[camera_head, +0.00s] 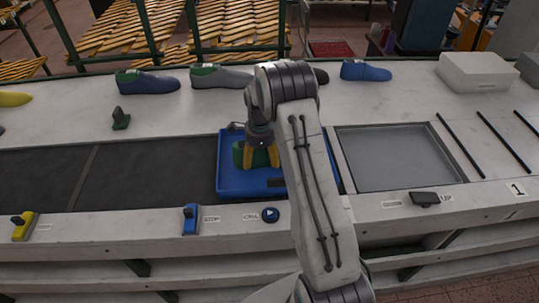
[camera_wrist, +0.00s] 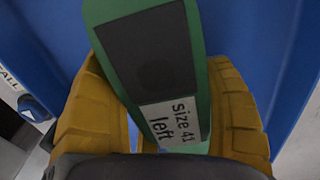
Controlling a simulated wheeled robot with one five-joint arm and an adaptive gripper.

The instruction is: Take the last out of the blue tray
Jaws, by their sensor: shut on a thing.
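The blue tray (camera_head: 229,178) sits on the dark conveyor strip, and its blue surface also shows in the wrist view (camera_wrist: 265,45). A green shoe last (camera_head: 239,153) is at the tray, partly hidden by my gripper and arm. In the wrist view the green last (camera_wrist: 199,50) has a dark patch and a white label reading "size 41 left". My gripper (camera_head: 262,158) reaches down over the tray with its yellow fingers on both sides of the last. In the wrist view my gripper (camera_wrist: 165,120) is shut on the last. I cannot tell whether the last touches the tray floor.
Several lasts, such as a blue one (camera_head: 147,81) and another blue one (camera_head: 365,71), lie along the back ledge. A grey recessed panel (camera_head: 398,157) is right of the tray. A white box (camera_head: 478,72) stands at back right. The dark belt (camera_head: 140,178) left of the tray is clear.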

